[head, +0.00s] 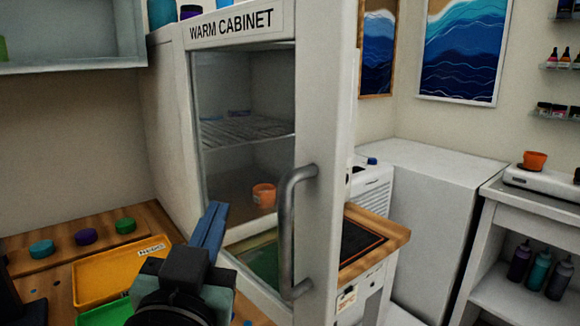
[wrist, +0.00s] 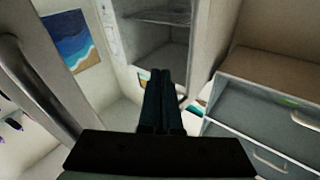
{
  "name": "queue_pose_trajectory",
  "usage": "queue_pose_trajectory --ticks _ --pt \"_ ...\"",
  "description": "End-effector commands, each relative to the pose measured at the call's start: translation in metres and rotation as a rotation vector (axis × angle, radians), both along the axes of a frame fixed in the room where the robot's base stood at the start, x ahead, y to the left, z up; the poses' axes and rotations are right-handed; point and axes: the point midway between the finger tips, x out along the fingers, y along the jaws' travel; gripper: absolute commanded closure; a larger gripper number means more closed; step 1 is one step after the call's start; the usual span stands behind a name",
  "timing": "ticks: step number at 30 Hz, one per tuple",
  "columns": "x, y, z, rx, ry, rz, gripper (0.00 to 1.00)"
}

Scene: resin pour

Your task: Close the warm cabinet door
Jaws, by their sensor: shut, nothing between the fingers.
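The warm cabinet (head: 168,130) is white with a labelled top strip, and its inside shows a wire shelf (head: 240,130). Its door (head: 325,120) stands open, swung out toward me, its white edge upright at the right of the opening in the head view. A grey bar handle (head: 285,230) is on the door; handle and door edge also show at left in the wrist view (wrist: 30,85). My gripper (head: 217,207) is shut and empty, left of the handle in the head view and apart from it. In the wrist view its fingers (wrist: 160,75) point toward the cabinet.
An orange cup (head: 264,195) is low in the cabinet. An orange tray (head: 95,281) and several coloured jars lie on the wooden bench (head: 45,262) at left. A white cabinet (head: 440,190) and a shelf unit with bottles (head: 530,300) stand at right.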

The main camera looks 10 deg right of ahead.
Motion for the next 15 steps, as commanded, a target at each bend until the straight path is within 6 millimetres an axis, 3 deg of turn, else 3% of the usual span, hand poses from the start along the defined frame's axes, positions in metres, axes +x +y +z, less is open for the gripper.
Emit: queue_pose_trajectory --ticks 1,7,11,15 --pt "0.005 0.007 0.004 0.011 0.074 -0.022 1.0" --pt "-0.001 0.016 -0.032 0.048 0.299 -0.179 1.0" --pt "-0.021 0.018 -0.044 0.047 0.39 -0.305 1.0" --pt "-0.051 0.018 -0.044 0.029 0.432 -0.452 1.0"
